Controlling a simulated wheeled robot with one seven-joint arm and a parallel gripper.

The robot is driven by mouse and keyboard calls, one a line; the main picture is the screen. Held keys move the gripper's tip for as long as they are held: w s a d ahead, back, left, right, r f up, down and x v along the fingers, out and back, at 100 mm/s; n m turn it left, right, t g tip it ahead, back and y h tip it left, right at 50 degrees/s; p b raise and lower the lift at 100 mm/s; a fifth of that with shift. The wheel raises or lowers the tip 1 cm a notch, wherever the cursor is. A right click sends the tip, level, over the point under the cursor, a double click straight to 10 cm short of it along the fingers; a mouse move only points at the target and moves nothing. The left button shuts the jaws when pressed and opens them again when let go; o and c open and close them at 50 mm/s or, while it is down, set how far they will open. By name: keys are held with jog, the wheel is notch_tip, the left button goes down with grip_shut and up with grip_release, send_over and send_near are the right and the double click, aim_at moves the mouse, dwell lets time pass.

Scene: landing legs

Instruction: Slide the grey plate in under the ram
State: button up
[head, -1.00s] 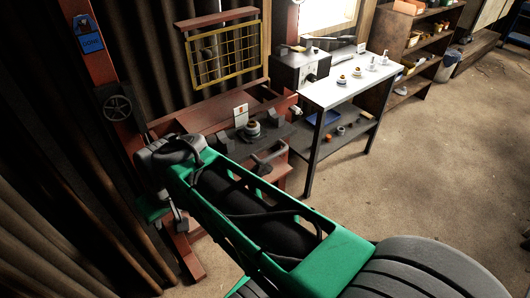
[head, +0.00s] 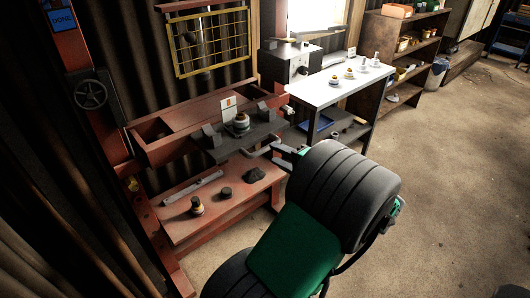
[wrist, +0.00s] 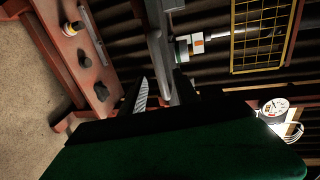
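The grey plate (head: 228,148) lies on the red press frame, with a ringed part (head: 241,123) and dark blocks on it. A grey handle (head: 262,149) sticks out from its front edge. My gripper (head: 283,156) is just right of this handle, partly hidden by my green arm. In the wrist view, my gripper (wrist: 162,93) has its dark fingers apart. A grey bar, seemingly the handle (wrist: 156,48), reaches toward the gap between them; I cannot tell whether it touches either finger. The ringed part shows there too (wrist: 181,50). I cannot make out the ram.
A yellow mesh guard (head: 211,42) hangs above the press. The red lower shelf (head: 225,207) holds a bar and several small parts. A white-topped bench (head: 318,92) stands to the right, before a wooden shelf unit (head: 383,45). The brown floor at right is clear.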

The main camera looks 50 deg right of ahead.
aim_at(267, 150)
jog(key=x, duration=0.6)
jog(key=shift+w+a+f, duration=0.1)
jog(key=shift+w, duration=0.05)
jog(key=shift+c, duration=0.5)
grip_shut()
dwell(0.6)
